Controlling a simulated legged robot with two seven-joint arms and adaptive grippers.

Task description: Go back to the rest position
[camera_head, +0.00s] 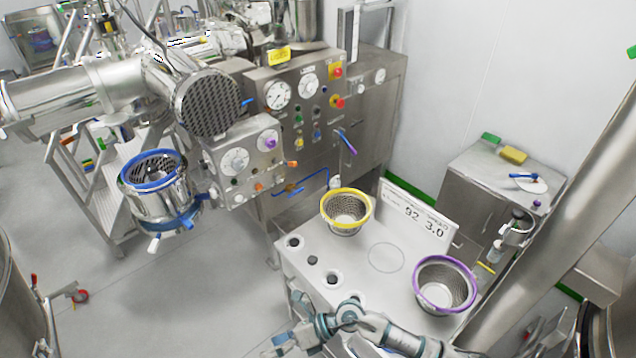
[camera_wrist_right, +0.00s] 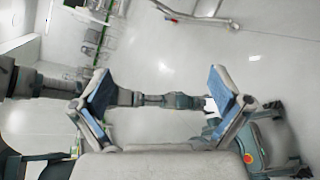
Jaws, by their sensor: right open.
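My right gripper (camera_wrist_right: 162,88) is open in the right wrist view. Its two blue-padded fingers stand wide apart with nothing gripped between them; grey floor and a grey-teal arm link of mine show behind. In the head view a grey-teal arm of mine crosses the bottom edge, in front of the white table (camera_head: 385,285); I cannot make out its fingertips there. My left gripper is not clearly seen in either view.
A yellow-rimmed basket (camera_head: 345,212) and a purple-rimmed basket (camera_head: 444,284) stand on the table near a sign (camera_head: 420,213). A blue-rimmed basket (camera_head: 155,180) sits in a machine at the left. A control panel (camera_head: 300,105) stands behind. The floor (camera_head: 180,290) at lower left is mostly clear.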

